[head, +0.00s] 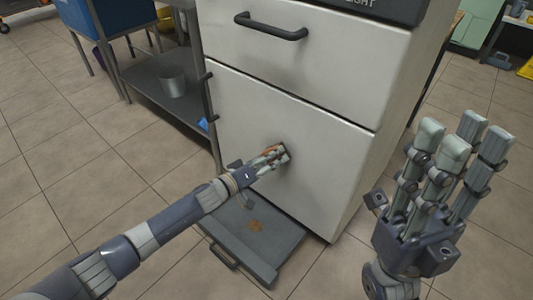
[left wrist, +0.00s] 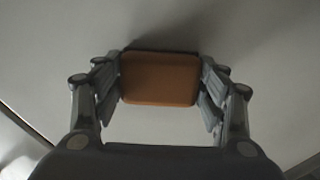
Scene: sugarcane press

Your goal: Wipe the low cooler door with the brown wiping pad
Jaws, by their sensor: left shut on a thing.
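The low cooler door (head: 325,155) is the large pale lower panel of the white cooler, below a drawer. My left gripper (head: 281,154) is at the middle of this door, its fingertips close to the surface. In the left wrist view it is shut on the brown wiping pad (left wrist: 160,79), which is held between the fingers and lies flat against or very near the pale door (left wrist: 265,50). Only a sliver of the pad shows in the head view. My right gripper (head: 458,145) is raised at the right, fingers spread and empty, away from the cooler.
A grey tray (head: 225,232) with a brown stain sticks out at the cooler's foot. A dark handle (head: 270,27) juts from the drawer above. A metal shelf (head: 150,75) with a pot (head: 172,82) stands at the left. Tiled floor (head: 70,190) is clear at the left.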

